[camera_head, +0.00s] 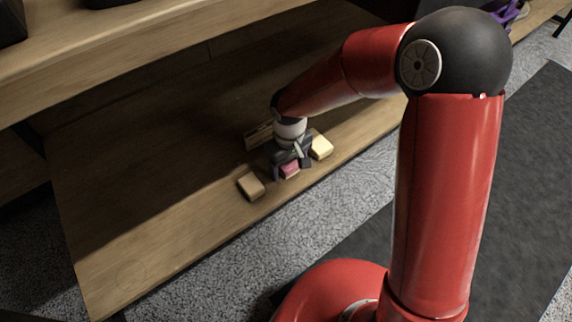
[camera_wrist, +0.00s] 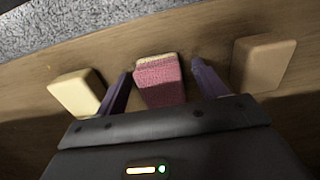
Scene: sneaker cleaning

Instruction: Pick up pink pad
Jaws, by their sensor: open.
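The pink pad (camera_wrist: 160,85) lies on the wooden shelf, with a pale yellow layer along one edge. In the wrist view it sits between the two purple-grey fingers of my gripper (camera_wrist: 160,74), with a gap on each side. The fingers are spread apart and hold nothing. In the head view the pink pad (camera_head: 289,170) shows just below my gripper (camera_head: 291,168), partly covered by it. I cannot tell how far the fingertips are above the shelf.
A pale yellow block (camera_head: 321,147) lies close on one side of my gripper and a tan block (camera_head: 251,186) on the other. A wooden piece (camera_head: 258,136) lies behind. The lower shelf (camera_head: 140,220) is bare to the left. An upper shelf (camera_head: 160,42) overhangs it.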

